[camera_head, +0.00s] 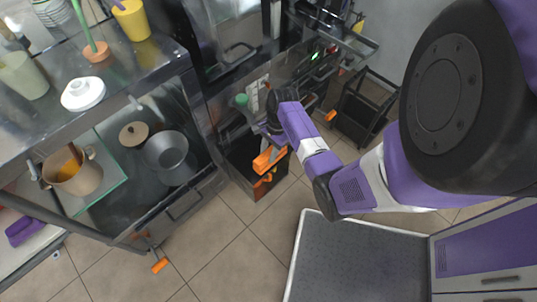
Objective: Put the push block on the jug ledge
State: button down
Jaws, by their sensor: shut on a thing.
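My gripper (268,138) is at the sugarcane press, near the middle of the picture, with my arm reaching in from the right. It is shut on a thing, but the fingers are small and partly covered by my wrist. An orange piece (268,161) shows right below the fingers, over a dark open box; it may be the push block, but I cannot tell for certain. The press (285,68) is a dark metal machine with small green lights. I cannot pick out the jug ledge clearly; the area around my gripper is partly hidden by my arm.
A dark open-fronted box (247,181) stands below my gripper. A black frame stand (362,105) is to the right. On the left, a metal counter (120,88) holds cups and a white lid; a grey pot (168,152) sits below. Tiled floor (232,262) is mostly clear.

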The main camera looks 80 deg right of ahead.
jog(key=shift+f, duration=0.35)
jog(key=shift+f, duration=0.15)
jog(key=c, duration=1)
grip_release()
jog(key=p+v, duration=0.2)
jog(key=v, duration=1)
